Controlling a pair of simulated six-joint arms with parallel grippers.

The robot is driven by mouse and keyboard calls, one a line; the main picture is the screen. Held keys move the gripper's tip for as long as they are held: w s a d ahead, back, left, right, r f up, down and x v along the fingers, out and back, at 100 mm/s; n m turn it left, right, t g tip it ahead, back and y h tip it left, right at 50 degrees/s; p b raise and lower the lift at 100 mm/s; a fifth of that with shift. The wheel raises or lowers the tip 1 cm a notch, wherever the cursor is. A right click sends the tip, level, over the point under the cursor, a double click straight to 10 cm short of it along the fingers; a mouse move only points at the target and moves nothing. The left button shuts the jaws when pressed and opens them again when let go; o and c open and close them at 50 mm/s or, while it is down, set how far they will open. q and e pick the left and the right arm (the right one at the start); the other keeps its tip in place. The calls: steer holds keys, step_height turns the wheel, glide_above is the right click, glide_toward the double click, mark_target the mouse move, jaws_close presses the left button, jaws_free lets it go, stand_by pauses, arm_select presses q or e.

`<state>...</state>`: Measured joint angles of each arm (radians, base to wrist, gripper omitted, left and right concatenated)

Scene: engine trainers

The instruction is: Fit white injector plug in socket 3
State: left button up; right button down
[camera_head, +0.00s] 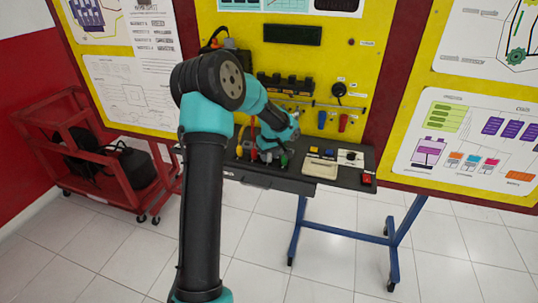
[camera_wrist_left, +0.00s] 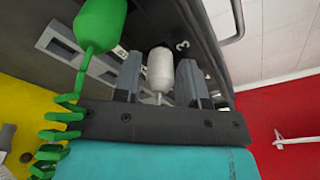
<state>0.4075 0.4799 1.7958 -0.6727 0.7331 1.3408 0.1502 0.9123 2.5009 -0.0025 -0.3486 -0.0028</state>
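The white injector plug (camera_wrist_left: 160,70) stands between the two fingers of my left gripper (camera_wrist_left: 159,62) in the left wrist view. A gap shows on each side of it, so the gripper is open around it. The plug is beside a printed 3 (camera_wrist_left: 183,45) on the dark panel; I cannot tell if it is seated, and its socket is hidden. A green plug (camera_wrist_left: 100,25) with a coiled green cable is just left of the fingers. My right gripper is not in view.
The dark bench (camera_head: 245,177) also holds a green plug (camera_head: 284,160), a beige tray (camera_head: 320,168) and a red button (camera_head: 367,178). The yellow board (camera_head: 290,60) rises behind it. A red cart (camera_head: 95,160) stands at the left. The floor in front is clear.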

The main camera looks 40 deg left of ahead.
arm_select(q)
steer(key=shift+r, duration=0.15)
steer(key=shift+s+d+r, duration=0.1)
steer(key=shift+d+r, duration=0.1)
steer(key=shift+r, duration=1.1)
steer(key=shift+d+r, duration=0.15)
steer(key=shift+r, duration=1.15)
steer(key=shift+r, duration=1.1)
steer(key=shift+o, duration=0.3)
steer(key=o, duration=0.5)
steer(key=shift+r, duration=0.1)
step_height(320, 180, up, 17)
steer(key=d, duration=0.2)
steer(key=shift+s+d, duration=0.25)
steer(key=shift+s, duration=0.1)
